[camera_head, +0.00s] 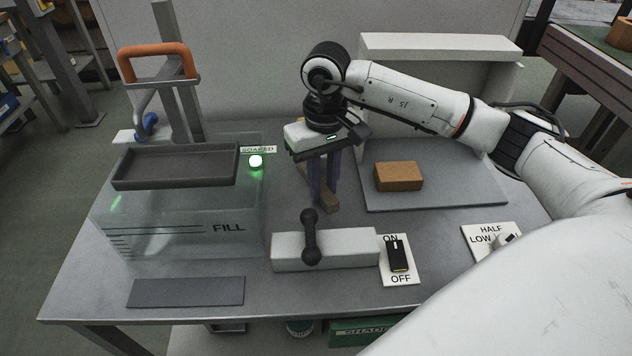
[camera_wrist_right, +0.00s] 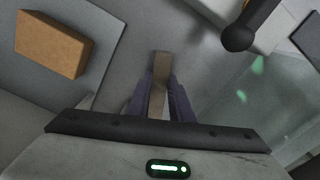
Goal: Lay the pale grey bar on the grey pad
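A pale grey bar (camera_head: 350,247) lies at the front middle of the table with a black knobbed handle (camera_head: 310,238) across it. It shows partly at the top of the right wrist view (camera_wrist_right: 275,25). A flat dark grey pad (camera_head: 186,292) lies bare at the front left. My right gripper (camera_head: 325,195) points down behind the bar, apart from it. My left gripper is not in view.
A clear tank (camera_head: 180,225) marked FILL, with a dark tray (camera_head: 180,166) above, stands at the left beside a lit green lamp (camera_head: 256,161). A brown brick (camera_head: 398,176) rests on a grey board (camera_head: 440,197). An ON/OFF switch (camera_head: 398,255) sits right of the bar.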

